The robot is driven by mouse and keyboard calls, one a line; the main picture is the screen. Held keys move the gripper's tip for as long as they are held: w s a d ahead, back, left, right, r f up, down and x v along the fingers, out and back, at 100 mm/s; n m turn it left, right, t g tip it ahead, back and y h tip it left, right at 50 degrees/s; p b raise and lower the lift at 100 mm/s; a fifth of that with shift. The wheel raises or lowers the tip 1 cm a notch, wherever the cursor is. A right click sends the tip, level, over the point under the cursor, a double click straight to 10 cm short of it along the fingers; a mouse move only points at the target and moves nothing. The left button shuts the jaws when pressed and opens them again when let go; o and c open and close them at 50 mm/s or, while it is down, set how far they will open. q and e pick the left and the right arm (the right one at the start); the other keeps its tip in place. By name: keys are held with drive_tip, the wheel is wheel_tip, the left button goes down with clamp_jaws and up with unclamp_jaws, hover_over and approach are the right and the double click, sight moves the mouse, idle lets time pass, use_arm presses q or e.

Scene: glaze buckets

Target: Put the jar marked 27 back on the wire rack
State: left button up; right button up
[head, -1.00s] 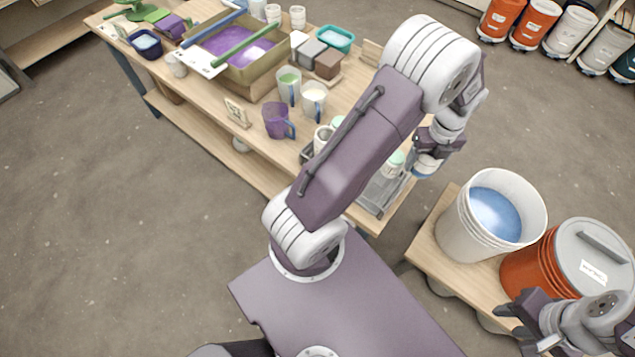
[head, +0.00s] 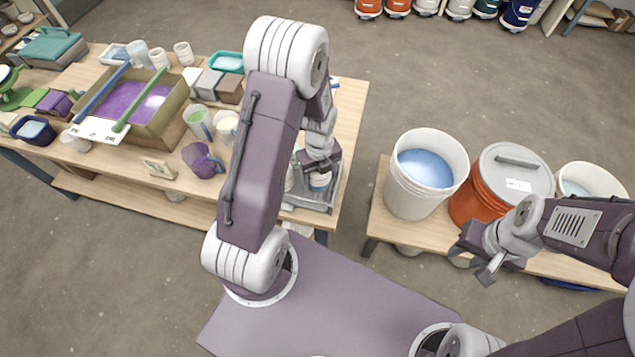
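My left gripper (head: 320,168) is over the wire rack (head: 325,203) at the right end of the worktable. It appears shut on a small pale jar with a blue band (head: 320,181). The jar is upright, at the rack's far right part. I cannot tell whether its base touches the rack, and no number is readable on it. Other jars on the rack are partly hidden behind my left arm. My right gripper (head: 480,262) is open and empty, in front of the orange bucket.
A low bench at right holds a white bucket of blue glaze (head: 425,172), a lidded orange bucket (head: 500,185) and another white bucket (head: 590,180). Left on the worktable are a purple glaze tub (head: 160,130), a purple jug (head: 202,160) and mugs. Floor shows between table and bench.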

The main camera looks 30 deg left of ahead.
sight(317, 185)
use_arm(q)
drive_tip(key=shift+s+a+f, duration=0.15)
drive_tip(key=shift+s+f, duration=0.05)
drive_tip(key=shift+f, duration=0.05)
wheel_tip(317, 185, down, 4)
drive_tip(key=shift+s+r+p, duration=0.1)
drive_tip(key=shift+r+p, duration=0.1)
drive_tip(key=shift+p, duration=0.1)
drive_tip(key=shift+f, duration=0.25)
drive_tip(key=o, duration=1.6)
drive_tip(key=shift+o, duration=0.8)
